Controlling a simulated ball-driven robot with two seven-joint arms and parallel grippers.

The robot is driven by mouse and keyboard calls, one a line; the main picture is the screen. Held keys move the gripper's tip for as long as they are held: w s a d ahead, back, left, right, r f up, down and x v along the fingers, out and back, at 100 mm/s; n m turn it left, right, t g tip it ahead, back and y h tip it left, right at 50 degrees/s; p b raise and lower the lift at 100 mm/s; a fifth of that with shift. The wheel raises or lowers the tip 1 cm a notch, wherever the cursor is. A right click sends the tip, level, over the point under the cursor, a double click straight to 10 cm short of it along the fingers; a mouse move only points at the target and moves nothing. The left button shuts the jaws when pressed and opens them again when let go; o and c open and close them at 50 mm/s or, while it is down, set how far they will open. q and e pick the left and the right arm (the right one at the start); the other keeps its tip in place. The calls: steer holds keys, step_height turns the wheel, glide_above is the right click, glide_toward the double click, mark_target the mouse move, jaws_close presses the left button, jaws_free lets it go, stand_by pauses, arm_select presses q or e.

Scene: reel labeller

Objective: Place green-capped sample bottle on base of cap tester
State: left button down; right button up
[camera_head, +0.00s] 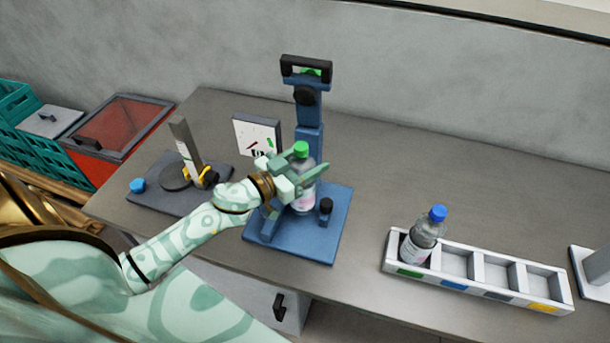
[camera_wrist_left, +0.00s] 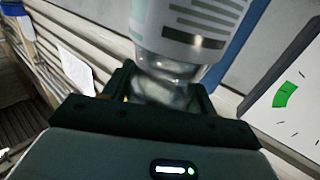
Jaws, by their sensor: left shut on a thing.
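The green-capped sample bottle (camera_head: 303,200) is upright in my left gripper (camera_head: 302,178), which is shut on it. The bottle stands over the blue base of the cap tester (camera_head: 318,240), in front of its column. Whether its bottom touches the base I cannot tell. In the left wrist view the clear bottle with its printed label (camera_wrist_left: 185,25) sits between the dark fingers of the left gripper (camera_wrist_left: 165,92). The gripper hides part of the bottle in the head view. My right gripper is not in view.
A white rack (camera_head: 478,270) at right holds a blue-capped bottle (camera_head: 422,238) in its leftmost compartment; other compartments look empty. A device with an upright plate (camera_head: 187,150) and a loose blue cap (camera_head: 137,185) are at left. A white dial panel (camera_head: 257,133) stands behind the gripper.

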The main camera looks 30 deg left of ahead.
arm_select(q)
steer(key=shift+w+a+f, duration=0.15)
steer(key=shift+a+f, duration=0.05)
steer(key=f+b, duration=0.2)
steer(key=f, duration=0.1)
steer(key=shift+w+a+f+b, duration=0.15)
steer(key=shift+a+f+b, duration=0.2)
steer(key=shift+f+b, duration=0.05)
steer(key=shift+f, duration=0.1)
steer(key=shift+c, duration=2.3)
jaws_free()
steer(key=shift+f, duration=0.1)
